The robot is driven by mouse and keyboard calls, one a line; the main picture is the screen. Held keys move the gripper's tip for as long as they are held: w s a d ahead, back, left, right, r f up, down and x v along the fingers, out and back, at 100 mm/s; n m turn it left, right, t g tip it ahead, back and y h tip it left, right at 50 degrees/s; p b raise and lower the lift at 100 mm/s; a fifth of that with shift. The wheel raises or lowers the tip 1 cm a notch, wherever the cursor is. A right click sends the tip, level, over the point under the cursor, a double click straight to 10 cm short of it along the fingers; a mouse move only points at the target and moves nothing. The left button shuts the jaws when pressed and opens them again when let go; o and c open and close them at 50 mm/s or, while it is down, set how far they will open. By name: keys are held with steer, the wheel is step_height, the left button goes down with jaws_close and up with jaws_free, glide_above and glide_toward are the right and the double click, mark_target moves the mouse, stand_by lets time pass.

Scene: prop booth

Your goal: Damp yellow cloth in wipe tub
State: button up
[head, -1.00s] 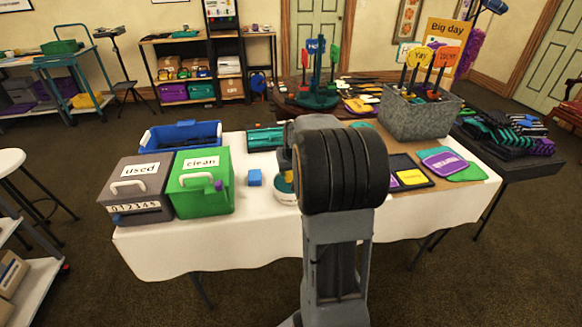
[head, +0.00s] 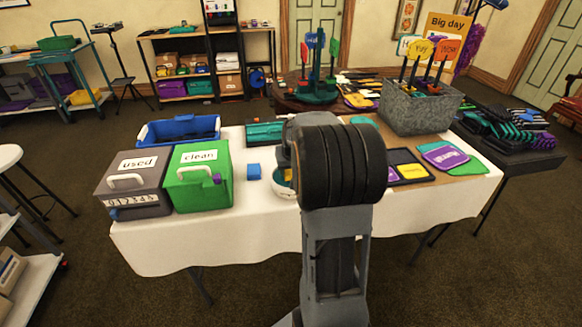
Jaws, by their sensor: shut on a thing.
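A white round tub (head: 283,190) stands on the table, mostly hidden behind my arm. A small yellow patch (head: 288,175) and a bit of teal show at its opening; I cannot tell whether the yellow is the cloth. My arm's large dark joint fills the middle of the head view and covers the area behind it. My gripper's fingers are hidden behind the arm, so what they hold does not show. A small blue block (head: 253,171) lies just left of the tub.
A grey "used" box (head: 135,182) and green "clean" box (head: 198,177) stand at left, a blue crate (head: 180,130) behind them. A teal case (head: 264,133) lies behind the tub. At right are a dark tray (head: 409,167) and a grey sign bin (head: 420,107). The white table's front strip (head: 240,225) is clear.

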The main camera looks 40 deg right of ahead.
steer(key=shift+f+b, duration=0.4)
steer(key=shift+f, duration=0.15)
stand_by(1.3)
steer(key=shift+r, duration=0.1)
steer(key=shift+r+p, duration=2.7)
steer(key=shift+r, duration=0.8)
